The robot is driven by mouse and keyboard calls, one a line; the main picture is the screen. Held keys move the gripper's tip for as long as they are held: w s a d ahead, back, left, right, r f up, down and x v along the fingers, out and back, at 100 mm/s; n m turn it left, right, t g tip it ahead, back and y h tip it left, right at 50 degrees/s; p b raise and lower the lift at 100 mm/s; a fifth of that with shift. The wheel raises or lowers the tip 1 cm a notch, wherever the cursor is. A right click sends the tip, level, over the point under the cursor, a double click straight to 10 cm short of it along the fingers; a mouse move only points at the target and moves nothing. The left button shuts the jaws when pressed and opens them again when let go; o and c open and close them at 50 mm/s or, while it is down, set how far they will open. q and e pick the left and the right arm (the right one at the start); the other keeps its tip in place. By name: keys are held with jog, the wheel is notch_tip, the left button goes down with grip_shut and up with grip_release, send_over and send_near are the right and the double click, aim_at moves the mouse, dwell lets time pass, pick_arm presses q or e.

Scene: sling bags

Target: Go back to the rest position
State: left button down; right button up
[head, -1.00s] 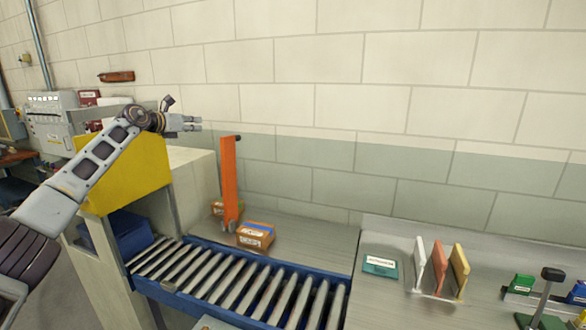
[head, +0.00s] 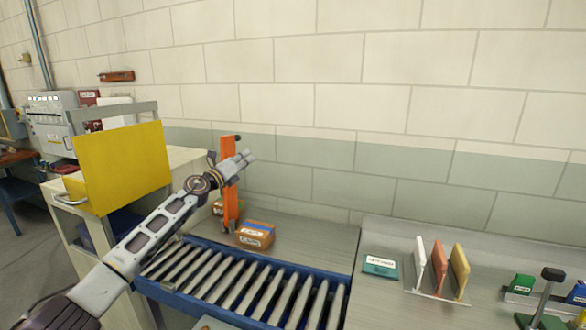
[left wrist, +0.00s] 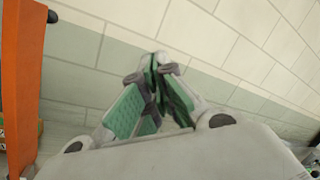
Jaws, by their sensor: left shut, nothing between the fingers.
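My left gripper (head: 243,160) is shut and empty. In the head view it is raised in front of the wall, at the upper right of the orange upright post (head: 229,185). In the left wrist view its green-padded fingers (left wrist: 155,75) are together with nothing between them, and the orange post (left wrist: 20,80) stands at the left edge. My left arm reaches in from the lower left, over the left end of the roller conveyor (head: 255,285). My right gripper is not in view.
An orange-brown box (head: 255,236) sits behind the conveyor. A yellow panel (head: 122,168) stands on the cabinet at left. On the right table are a teal card (head: 380,266), upright panels (head: 438,268) and a black-topped stand (head: 545,295).

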pick_arm(q)
jog(key=s+a+f+n+g+y, duration=0.2)
jog(key=s+f+n+y, duration=0.4)
jog(key=s+f+n, duration=0.85)
jog(key=s+a+f+n+g+y, duration=0.2)
jog(key=s+f+n+y, duration=0.4)
jog(key=s+f+n, duration=0.9)
jog(key=s+a+f+n+g+h, duration=0.1)
jog(key=s+f+g, duration=0.25)
jog(key=s, duration=0.55)
jog(key=s+f+n+g, duration=0.1)
jog(key=s+f+g, duration=0.3)
jog(key=s, duration=0.5)
jog(key=s+a+f+n+g+h, duration=0.1)
jog(key=s+f+g, duration=0.1)
jog(key=s+f, duration=0.5)
jog(key=s+f+g, duration=0.1)
jog(key=s+f, duration=0.2)
jog(key=f, duration=1.3)
jog(key=s+f+g, duration=0.1)
jog(key=s+f, duration=0.1)
jog(key=f, duration=1.4)
jog(key=s+a+f, duration=0.2)
jog(key=s+f, duration=0.7)
jog(key=s, duration=0.2)
jog(key=s+a+f, duration=0.2)
jog(key=s+f, duration=0.8)
jog(key=s, duration=0.1)
jog(key=shift+g, duration=0.35)
